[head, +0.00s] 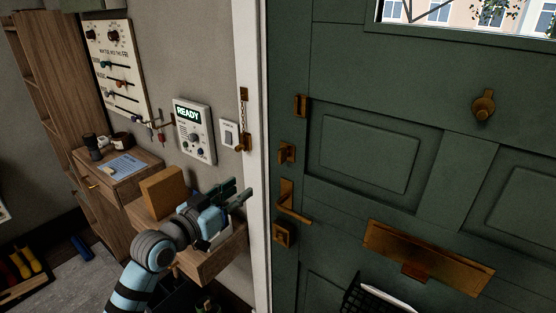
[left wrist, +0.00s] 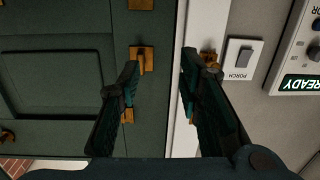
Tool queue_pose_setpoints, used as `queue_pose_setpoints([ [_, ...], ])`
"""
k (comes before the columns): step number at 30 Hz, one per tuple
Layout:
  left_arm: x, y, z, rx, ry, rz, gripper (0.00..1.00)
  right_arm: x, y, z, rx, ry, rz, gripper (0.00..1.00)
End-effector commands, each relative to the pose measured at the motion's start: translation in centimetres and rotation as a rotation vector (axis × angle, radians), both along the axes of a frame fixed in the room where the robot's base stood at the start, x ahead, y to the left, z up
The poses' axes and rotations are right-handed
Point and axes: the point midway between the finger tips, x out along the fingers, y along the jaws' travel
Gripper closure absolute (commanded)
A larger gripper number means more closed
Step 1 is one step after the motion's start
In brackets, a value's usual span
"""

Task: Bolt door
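The green door (head: 455,165) fills the right of the head view and appears shut against its white frame (head: 256,215). Along its near edge are an upper brass fitting (head: 301,105), a brass bolt or turn piece (head: 287,152), a lever handle (head: 291,203) and a lower lock (head: 284,233). A chain (head: 243,112) hangs on the frame. My left gripper (head: 240,193) is open and empty, left of the frame. In the left wrist view its fingers (left wrist: 160,58) spread before the door edge, with a brass door piece (left wrist: 142,58) near the left fingertip.
A porch switch (head: 229,134) and a READY panel (head: 194,130) are on the wall left of the frame. A wooden shelf (head: 215,262) with a brown box (head: 164,192) stands below. A brass letter plate (head: 425,258) and a black basket (head: 352,290) are at lower right.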

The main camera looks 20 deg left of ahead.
Motion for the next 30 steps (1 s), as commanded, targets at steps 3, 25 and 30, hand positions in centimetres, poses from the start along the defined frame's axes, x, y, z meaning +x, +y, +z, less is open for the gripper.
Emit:
queue_pose_setpoints([
  [3, -0.9, -1.8, 4.1, 0.012, -0.078, -0.062, 0.68, 0.2, 0.0, -0.2, 0.000, -0.004, 0.000, 1.00],
  [25, 12.0, -7.1, 4.4, 0.012, -0.083, -0.065, 0.68, 0.1, 0.3, -0.2, 0.004, -0.003, -0.001, 1.00],
  [30, 12.1, -7.1, 4.4, 0.013, -0.084, -0.065, 0.68, 0.1, 0.2, -0.2, 0.003, -0.002, -0.001, 1.00],
])
